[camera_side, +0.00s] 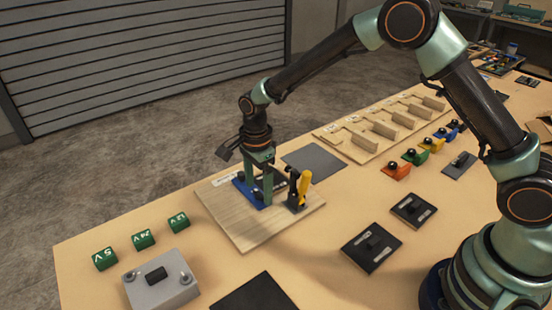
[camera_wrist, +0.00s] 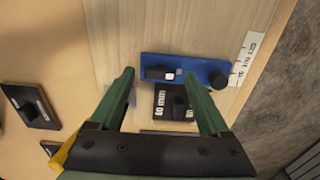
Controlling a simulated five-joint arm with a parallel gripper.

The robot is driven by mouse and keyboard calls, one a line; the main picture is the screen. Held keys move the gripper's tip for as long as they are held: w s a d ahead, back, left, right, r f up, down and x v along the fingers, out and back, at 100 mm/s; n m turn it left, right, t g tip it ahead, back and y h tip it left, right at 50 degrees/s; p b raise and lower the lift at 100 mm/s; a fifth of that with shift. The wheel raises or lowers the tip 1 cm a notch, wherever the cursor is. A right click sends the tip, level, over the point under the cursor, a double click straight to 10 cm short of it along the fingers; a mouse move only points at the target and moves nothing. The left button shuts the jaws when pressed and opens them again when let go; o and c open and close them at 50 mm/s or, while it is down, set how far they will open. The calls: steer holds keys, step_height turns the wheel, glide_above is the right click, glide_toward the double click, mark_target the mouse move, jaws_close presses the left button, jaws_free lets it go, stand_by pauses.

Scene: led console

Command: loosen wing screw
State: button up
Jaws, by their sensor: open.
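On the wooden board (camera_side: 245,232), a blue piece (camera_side: 241,187) lies under my gripper (camera_side: 259,187). In the wrist view the blue piece (camera_wrist: 200,64) has a black round knob (camera_wrist: 218,80) near its right end and a small white-and-black part on its left. A black block (camera_wrist: 163,103) with a white label and a dark raised knob (camera_wrist: 181,107) sits in front of it. My gripper (camera_wrist: 159,75) is open, with its green fingers on either side of the black block and empty. I cannot tell which part is the wing screw.
A clamp with a yellow handle (camera_side: 304,187) stands close to the right of my gripper. Black blocks (camera_side: 371,247), a grey box (camera_side: 160,283) and green labelled blocks (camera_side: 143,238) lie around the board. A wooden slotted rack (camera_side: 378,127) stands behind.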

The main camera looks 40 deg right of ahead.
steer(key=shift+f, duration=0.25)
jaws_close()
